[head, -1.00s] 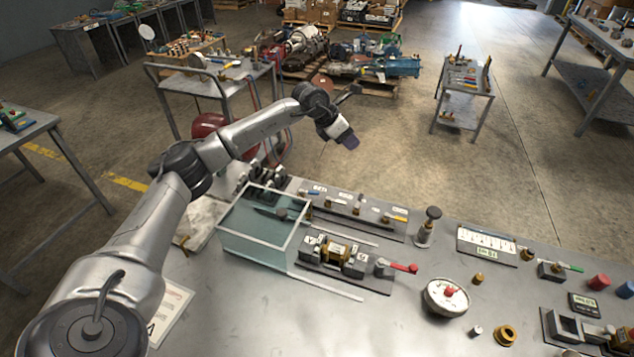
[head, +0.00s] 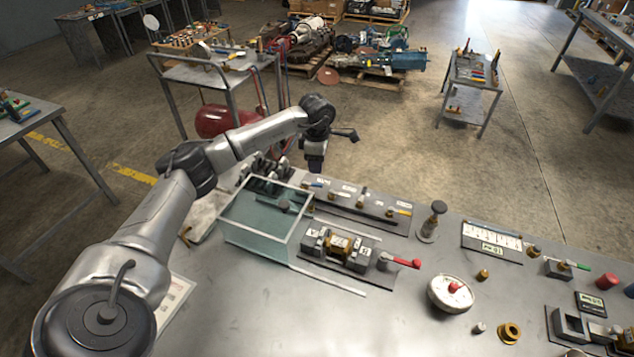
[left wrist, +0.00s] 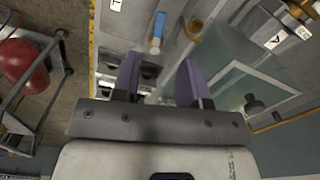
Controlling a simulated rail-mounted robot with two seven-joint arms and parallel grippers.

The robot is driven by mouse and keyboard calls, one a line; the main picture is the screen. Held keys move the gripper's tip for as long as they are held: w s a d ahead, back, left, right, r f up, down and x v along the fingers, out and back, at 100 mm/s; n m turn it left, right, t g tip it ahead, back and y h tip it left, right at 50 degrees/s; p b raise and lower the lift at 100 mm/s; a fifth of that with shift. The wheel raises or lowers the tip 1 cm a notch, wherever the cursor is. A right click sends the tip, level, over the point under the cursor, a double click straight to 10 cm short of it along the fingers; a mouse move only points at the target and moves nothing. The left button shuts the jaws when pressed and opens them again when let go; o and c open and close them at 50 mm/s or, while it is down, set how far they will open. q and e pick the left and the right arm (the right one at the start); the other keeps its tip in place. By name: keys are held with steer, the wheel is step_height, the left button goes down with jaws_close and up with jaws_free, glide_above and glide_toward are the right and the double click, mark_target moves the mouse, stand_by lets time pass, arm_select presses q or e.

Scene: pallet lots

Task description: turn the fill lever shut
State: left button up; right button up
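A strip (head: 365,212) at the bench's back edge carries several small levers. They include a blue-handled lever (head: 312,184) at its left end and a yellow-handled lever (head: 400,211) at its right. Labels are too small to read, so I cannot tell which is the fill lever. My left gripper (head: 315,166) hangs pointing down at the back edge, by the blue lever. In the left wrist view its two purple fingers (left wrist: 159,80) stand apart with nothing between them. The blue handle (left wrist: 157,32) shows beyond them, apart from them. My right gripper is out of view.
A clear open tank (head: 265,222) stands in front of the blue lever. A brass pump block (head: 338,246) with a red lever (head: 403,262) is right of it.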

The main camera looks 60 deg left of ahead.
mark_target(317, 184)
arm_select(q)
step_height(317, 184, down, 8)
steer(key=shift+r+b, duration=0.1)
steer(key=shift+b, duration=0.45)
steer(key=shift+c, duration=0.3)
jaws_close()
